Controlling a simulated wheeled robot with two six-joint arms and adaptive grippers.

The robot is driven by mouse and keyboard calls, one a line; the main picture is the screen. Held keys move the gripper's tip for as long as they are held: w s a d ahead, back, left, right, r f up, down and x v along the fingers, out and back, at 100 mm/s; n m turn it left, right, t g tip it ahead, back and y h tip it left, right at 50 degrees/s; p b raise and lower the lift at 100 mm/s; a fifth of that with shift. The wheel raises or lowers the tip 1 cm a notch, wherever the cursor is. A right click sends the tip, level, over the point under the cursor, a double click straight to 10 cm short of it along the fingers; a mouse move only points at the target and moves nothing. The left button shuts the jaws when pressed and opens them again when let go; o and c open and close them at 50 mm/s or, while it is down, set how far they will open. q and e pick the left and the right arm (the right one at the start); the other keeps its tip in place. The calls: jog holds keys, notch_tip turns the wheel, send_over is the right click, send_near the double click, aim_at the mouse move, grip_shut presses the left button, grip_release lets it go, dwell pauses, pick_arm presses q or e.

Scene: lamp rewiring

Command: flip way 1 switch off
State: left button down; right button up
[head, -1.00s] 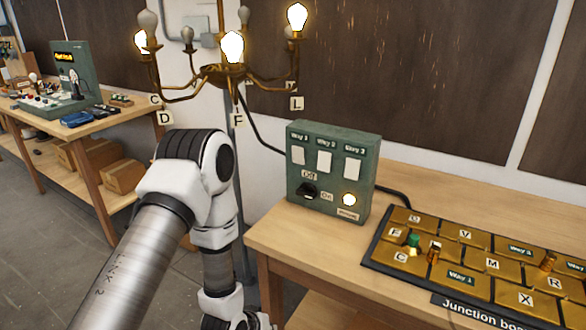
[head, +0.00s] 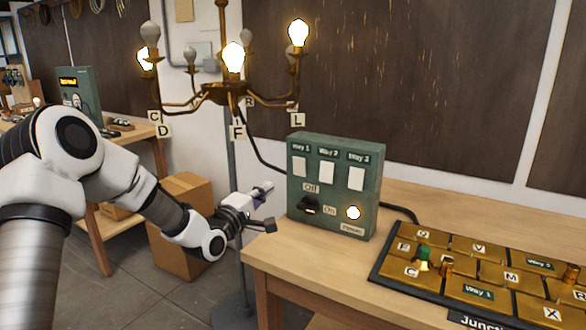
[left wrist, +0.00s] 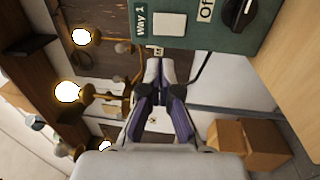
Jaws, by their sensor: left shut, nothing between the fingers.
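The green switch box (head: 335,222) stands on the wooden bench, with three white rocker switches under labels Way 1, Way 2 and Way 3. The Way 1 switch (head: 299,167) is at its left; it also shows near the top of the left wrist view (left wrist: 170,19). A black knob (head: 309,206) sits below, between Off and On labels, beside a lit round lamp (head: 353,212). My left gripper (head: 268,189) is beside the box's left side, apart from it. In the left wrist view its fingers (left wrist: 158,72) are shut and empty. My right gripper is not in view.
A brass chandelier (head: 225,92) with some bulbs lit hangs above my left forearm. A junction board (head: 480,270) lies on the bench at right. Cardboard boxes (head: 182,225) stand behind my left arm. A dark cable runs behind the switch box.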

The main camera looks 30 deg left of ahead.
aim_at(298, 161)
pick_arm(q)
jog(key=w, duration=0.4)
jog(key=w+r+p, duration=0.1)
jog(key=w, duration=0.4)
jog(key=w+d+p, duration=0.1)
jog(key=w, duration=0.3)
jog(key=shift+w+d+r, duration=0.1)
jog(key=shift+w+r, duration=0.2)
jog(key=shift+w+r, duration=0.25)
